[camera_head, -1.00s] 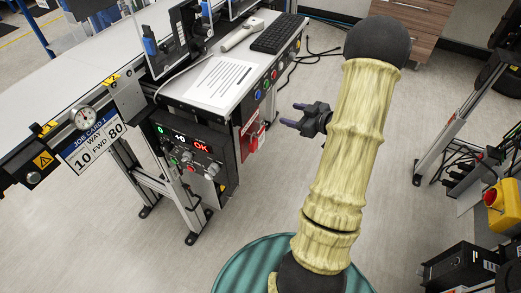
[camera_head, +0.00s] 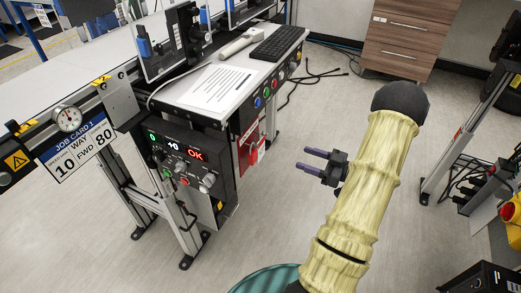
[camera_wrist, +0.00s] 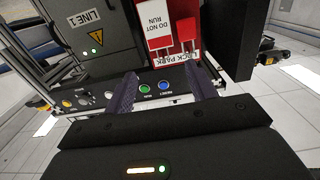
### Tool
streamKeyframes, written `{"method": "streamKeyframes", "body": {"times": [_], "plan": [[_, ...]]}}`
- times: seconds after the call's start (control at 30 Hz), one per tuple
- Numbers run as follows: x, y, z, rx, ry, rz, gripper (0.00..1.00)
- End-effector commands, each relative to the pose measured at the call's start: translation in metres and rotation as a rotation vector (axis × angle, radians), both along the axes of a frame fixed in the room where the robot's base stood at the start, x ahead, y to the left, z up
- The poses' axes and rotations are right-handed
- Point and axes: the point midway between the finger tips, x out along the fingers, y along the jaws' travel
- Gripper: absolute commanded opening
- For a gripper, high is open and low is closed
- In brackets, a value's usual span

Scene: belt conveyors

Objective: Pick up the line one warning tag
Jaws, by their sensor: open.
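A red-and-white tag reading "DO NOT RUN" (camera_wrist: 153,22) hangs at the top centre of the wrist view, in front of a red board marked "LOCK PARK" (camera_wrist: 181,57). In the head view the red tag area (camera_head: 249,150) is on the console's right-hand side, too small to read. My gripper (camera_head: 302,159) is open and empty, right of the tags and apart from them. Its two dark fingers (camera_wrist: 162,85) frame the button strip in the wrist view, below the tags.
A grey cabinet labelled "LINE 1" (camera_wrist: 88,24) stands left of the tags. A button strip (camera_wrist: 155,90) runs below them. In the head view, the control box (camera_head: 190,165) and conveyor job card (camera_head: 77,148) are at left. A drawer unit (camera_head: 405,40) stands behind. Open floor surrounds my gripper.

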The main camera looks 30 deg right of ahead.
Motion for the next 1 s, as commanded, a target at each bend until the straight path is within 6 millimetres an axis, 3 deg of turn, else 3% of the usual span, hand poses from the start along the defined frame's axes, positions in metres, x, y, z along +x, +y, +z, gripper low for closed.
{"method": "streamKeyframes", "body": {"times": [0.5,1.0], "plan": [[0.070,0.055,-0.002,-0.001,0.000,0.002,0.56],[0.080,0.063,-0.002,-0.001,-0.001,0.002,0.56]]}}
